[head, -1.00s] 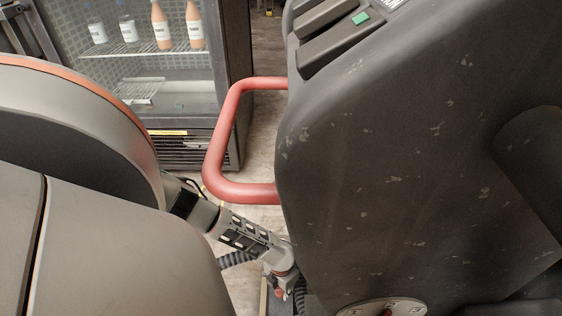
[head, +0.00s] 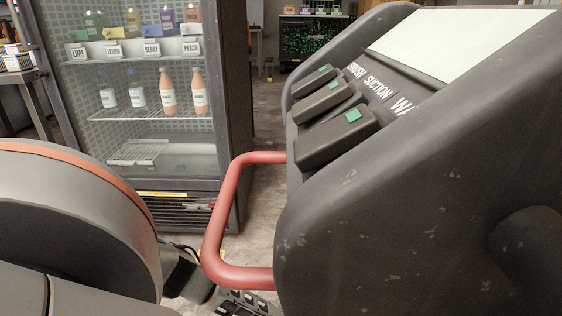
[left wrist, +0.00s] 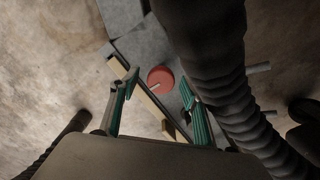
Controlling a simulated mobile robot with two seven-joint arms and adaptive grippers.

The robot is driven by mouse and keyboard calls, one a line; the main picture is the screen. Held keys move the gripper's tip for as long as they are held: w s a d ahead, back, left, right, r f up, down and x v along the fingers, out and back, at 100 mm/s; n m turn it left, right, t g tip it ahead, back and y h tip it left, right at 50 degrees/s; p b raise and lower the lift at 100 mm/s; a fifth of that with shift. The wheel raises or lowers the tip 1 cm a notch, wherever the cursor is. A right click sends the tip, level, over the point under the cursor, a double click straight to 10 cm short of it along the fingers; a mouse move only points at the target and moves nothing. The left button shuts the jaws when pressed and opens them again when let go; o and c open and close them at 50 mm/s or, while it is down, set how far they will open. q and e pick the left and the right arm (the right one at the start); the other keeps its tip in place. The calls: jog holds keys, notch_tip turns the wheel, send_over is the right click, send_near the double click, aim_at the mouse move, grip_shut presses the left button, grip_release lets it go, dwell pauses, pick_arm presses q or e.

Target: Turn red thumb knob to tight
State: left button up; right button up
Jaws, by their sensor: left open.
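The red thumb knob (left wrist: 161,79) shows in the left wrist view as a round red disc with a pale mark, on a dark grey part. My left gripper (left wrist: 157,84) has teal-lined fingers spread open, one on each side of the knob in the picture. I cannot tell how far the fingertips are from the knob or whether they touch it. My right gripper shows in neither view.
A large dark machine (head: 390,210) with a red tube handle (head: 218,215) fills the right of the head view. A glass-door fridge (head: 228,110) with bottles stands at back left. A thick ribbed hose (left wrist: 215,65) runs close beside the right finger.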

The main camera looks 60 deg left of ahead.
pick_arm(q)
notch_tip(320, 180, up, 12)
dwell(0.6)
dwell(0.5)
